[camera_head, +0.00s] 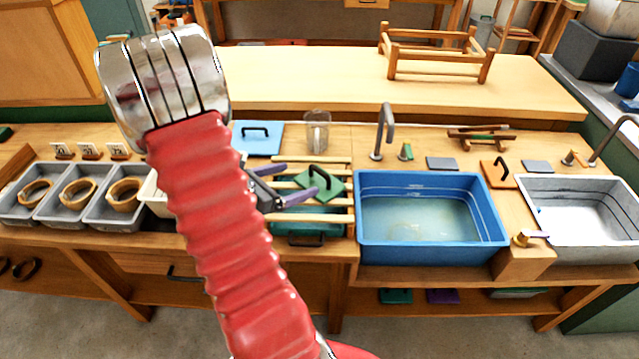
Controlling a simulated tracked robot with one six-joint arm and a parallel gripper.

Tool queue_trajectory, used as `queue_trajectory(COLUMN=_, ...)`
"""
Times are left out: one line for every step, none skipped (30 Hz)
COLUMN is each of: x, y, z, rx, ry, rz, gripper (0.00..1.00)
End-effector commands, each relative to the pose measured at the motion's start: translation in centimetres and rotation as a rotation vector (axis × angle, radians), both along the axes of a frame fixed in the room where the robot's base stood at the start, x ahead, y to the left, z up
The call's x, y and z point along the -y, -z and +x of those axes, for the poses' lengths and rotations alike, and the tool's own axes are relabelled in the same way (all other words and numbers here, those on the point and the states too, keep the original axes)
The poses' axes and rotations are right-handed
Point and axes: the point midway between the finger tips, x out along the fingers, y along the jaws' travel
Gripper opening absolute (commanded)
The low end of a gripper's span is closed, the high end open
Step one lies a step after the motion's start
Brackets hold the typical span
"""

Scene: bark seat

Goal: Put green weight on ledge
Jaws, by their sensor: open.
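The green weight (327,186) is a flat green plate with a dark arched handle. It lies on the wooden slats (338,217) left of the blue basin. My gripper (301,180) is open, with its two purple-tipped fingers pointing right toward the weight's left side. The fingers overlap or nearly reach the weight's left edge in the picture; I cannot tell whether they touch it. My red arm hides the gripper's rear. A raised wooden ledge (300,75) runs along the back of the bench, but I cannot tell whether it is the task's ledge.
A blue basin (370,247) of water and a grey basin (560,250) stand right. A blue plate with a handle (257,140) and a glass jar (317,130) are behind the slats. Grey trays (62,215) with rings stand left. A wooden rack (435,47) occupies the back ledge's right.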

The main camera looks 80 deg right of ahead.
Motion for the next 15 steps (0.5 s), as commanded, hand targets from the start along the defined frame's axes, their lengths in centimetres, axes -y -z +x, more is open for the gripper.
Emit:
queue_trajectory(x=0.6, y=0.3, z=-0.4, rx=-0.001, ry=0.003, rz=0.001, gripper=0.92)
queue_trajectory(x=0.9, y=0.4, z=-0.6, rx=-0.001, ry=0.003, rz=0.001, gripper=0.92)
queue_trajectory(x=1.3, y=0.6, z=-0.9, rx=0.000, ry=0.003, rz=0.000, gripper=0.92)
queue_trajectory(x=1.6, y=0.7, z=-1.1, rx=0.001, ry=0.002, rz=0.001, gripper=0.92)
queue_trajectory(x=1.9, y=0.9, z=-1.3, rx=0.001, ry=0.004, rz=0.000, gripper=0.92)
queue_trajectory(x=2.4, y=1.1, z=-1.6, rx=0.001, ry=0.004, rz=0.000, gripper=0.92)
queue_trajectory(x=2.7, y=1.2, z=-1.8, rx=0.001, ry=0.002, rz=0.001, gripper=0.92)
queue_trajectory(x=3.0, y=1.3, z=-2.0, rx=0.000, ry=0.003, rz=0.001, gripper=0.92)
queue_trajectory(x=3.3, y=1.5, z=-2.2, rx=0.000, ry=0.003, rz=0.000, gripper=0.92)
queue_trajectory(x=3.6, y=1.6, z=-2.3, rx=0.000, ry=0.002, rz=0.000, gripper=0.92)
queue_trajectory(x=3.7, y=1.6, z=-2.4, rx=0.000, ry=0.002, rz=0.000, gripper=0.92)
queue_trajectory(x=3.9, y=1.7, z=-2.6, rx=0.001, ry=0.001, rz=0.000, gripper=0.92)
queue_trajectory(x=4.0, y=1.8, z=-2.6, rx=0.001, ry=0.001, rz=0.000, gripper=0.92)
queue_trajectory(x=4.1, y=1.8, z=-2.7, rx=0.001, ry=0.001, rz=0.000, gripper=0.92)
queue_trajectory(x=4.2, y=1.8, z=-2.7, rx=0.001, ry=0.000, rz=-0.001, gripper=0.92)
